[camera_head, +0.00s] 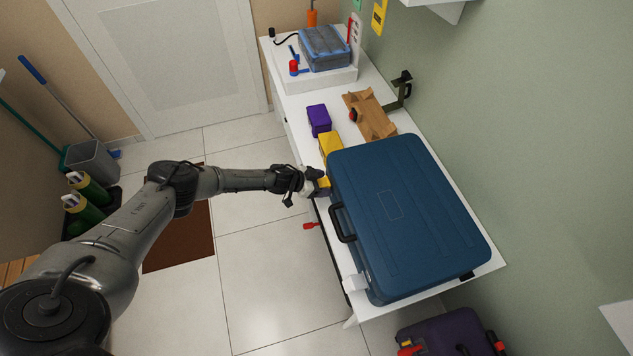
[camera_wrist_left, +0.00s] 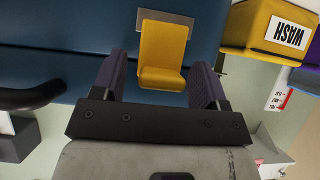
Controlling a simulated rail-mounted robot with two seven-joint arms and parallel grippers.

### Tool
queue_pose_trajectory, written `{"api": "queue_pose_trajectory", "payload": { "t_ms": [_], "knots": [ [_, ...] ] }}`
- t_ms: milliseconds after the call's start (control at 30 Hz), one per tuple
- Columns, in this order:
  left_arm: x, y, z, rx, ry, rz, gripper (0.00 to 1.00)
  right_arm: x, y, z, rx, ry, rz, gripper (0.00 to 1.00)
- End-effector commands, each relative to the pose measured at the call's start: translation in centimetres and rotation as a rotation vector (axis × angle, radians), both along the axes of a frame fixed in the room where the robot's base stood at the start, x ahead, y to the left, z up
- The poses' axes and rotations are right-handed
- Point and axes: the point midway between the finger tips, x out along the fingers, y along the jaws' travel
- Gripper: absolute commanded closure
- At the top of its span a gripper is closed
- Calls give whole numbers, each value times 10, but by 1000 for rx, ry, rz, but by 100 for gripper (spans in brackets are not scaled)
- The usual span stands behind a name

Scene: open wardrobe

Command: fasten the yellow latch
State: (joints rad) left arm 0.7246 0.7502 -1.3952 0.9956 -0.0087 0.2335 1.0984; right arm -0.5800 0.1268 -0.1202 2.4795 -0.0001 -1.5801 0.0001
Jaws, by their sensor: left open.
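A blue suitcase (camera_head: 410,210) lies flat with its lid down on a white bench. Its yellow latch (camera_wrist_left: 163,50) shows in the left wrist view on the blue side (camera_wrist_left: 60,40), with a rounded flap sticking out toward the camera. My left gripper (camera_wrist_left: 161,72) is open, with one dark purple finger on each side of the latch; I cannot tell whether either touches it. In the head view the left gripper (camera_head: 320,184) is at the suitcase's left edge, beyond the black handle (camera_head: 341,225), and mostly hides the latch. My right gripper is not in view.
A yellow box (camera_head: 331,146), labelled WASH in the wrist view (camera_wrist_left: 280,28), stands close beside the gripper. A dark case (camera_head: 450,335) is below the bench.

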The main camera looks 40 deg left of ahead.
Motion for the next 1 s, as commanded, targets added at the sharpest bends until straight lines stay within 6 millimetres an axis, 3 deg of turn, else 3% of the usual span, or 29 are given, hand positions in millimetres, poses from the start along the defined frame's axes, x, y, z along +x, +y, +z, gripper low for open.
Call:
{"api": "queue_pose_trajectory", "payload": {
  "t_ms": [167, 600, 1000],
  "knots": [
    [-12, 10, 11, 1, 2, 2, 33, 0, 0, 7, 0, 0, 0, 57],
    [-72, 46, 56, 1, 2, 0, 33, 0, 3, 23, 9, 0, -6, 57],
    [-96, 61, 74, 1, 1, 0, 33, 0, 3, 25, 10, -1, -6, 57]
  ]
}}
